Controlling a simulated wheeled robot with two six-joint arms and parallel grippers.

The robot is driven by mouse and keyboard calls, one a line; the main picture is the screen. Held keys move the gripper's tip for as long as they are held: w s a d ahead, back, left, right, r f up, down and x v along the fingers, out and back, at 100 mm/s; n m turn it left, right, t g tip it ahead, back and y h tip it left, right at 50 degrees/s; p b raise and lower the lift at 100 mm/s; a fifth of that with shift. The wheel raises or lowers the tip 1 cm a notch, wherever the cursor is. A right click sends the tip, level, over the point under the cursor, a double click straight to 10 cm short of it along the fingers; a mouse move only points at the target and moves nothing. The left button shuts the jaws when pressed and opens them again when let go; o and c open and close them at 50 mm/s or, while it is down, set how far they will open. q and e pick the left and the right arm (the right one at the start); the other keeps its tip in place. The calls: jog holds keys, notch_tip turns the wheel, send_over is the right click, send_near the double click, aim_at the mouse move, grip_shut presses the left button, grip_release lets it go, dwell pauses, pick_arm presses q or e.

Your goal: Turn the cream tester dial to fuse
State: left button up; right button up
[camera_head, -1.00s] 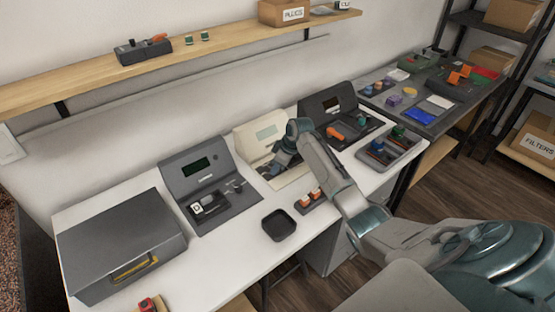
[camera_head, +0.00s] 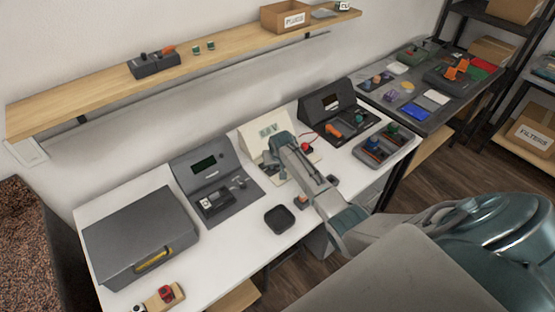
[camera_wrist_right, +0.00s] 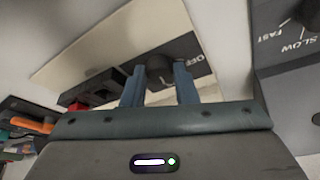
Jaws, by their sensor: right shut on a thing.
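The cream tester (camera_head: 251,147) stands on the white bench between two dark testers, its screen (camera_head: 268,130) showing characters too small to read surely. My right gripper (camera_head: 281,163) reaches down in front of it and hides its dial in the head view. In the right wrist view, the dark round dial (camera_wrist_right: 160,67) sits between the two blue fingers of the right gripper (camera_wrist_right: 159,85), which is shut on it. The word "OFF" shows beside the dial on a dark plate. The other dial labels, including fuse, are hidden or unreadable. My left gripper is not in view.
A grey tester (camera_head: 205,160) stands left of the cream one and a black tester (camera_head: 330,103) to its right. A red piece with a wire (camera_head: 307,148) lies close by the gripper. A small black tray (camera_head: 280,220) and a grey case (camera_head: 140,235) are on the bench.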

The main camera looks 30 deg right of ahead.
jog(key=m, duration=0.1)
jog(key=m+h, duration=0.1)
jog(key=m, duration=0.1)
jog(key=shift+w+a+r+p, duration=0.1)
jog(key=shift+a+r+p, duration=0.05)
jog(key=shift+p, duration=0.25)
jog(key=shift+w+m+g+h, duration=0.1)
jog(key=shift+m+g+h, duration=0.25)
jog(key=shift+m, duration=0.45)
jog(key=m+g, duration=0.1)
jog(key=m, duration=0.1)
jog(key=shift+m+h, duration=0.25)
jog(key=shift+m, duration=0.05)
jog(key=shift+w+a+m+g+h+b, duration=0.15)
jog(key=shift+m+g+h+b, duration=0.3)
jog(key=shift+m, duration=0.85)
jog(key=shift+y, duration=0.25)
jog(key=o, duration=1)
jog(key=b+v, duration=0.2)
jog(key=v, duration=0.8)
jog(key=shift+a+r, duration=0.15)
jog(key=shift+r, duration=0.2)
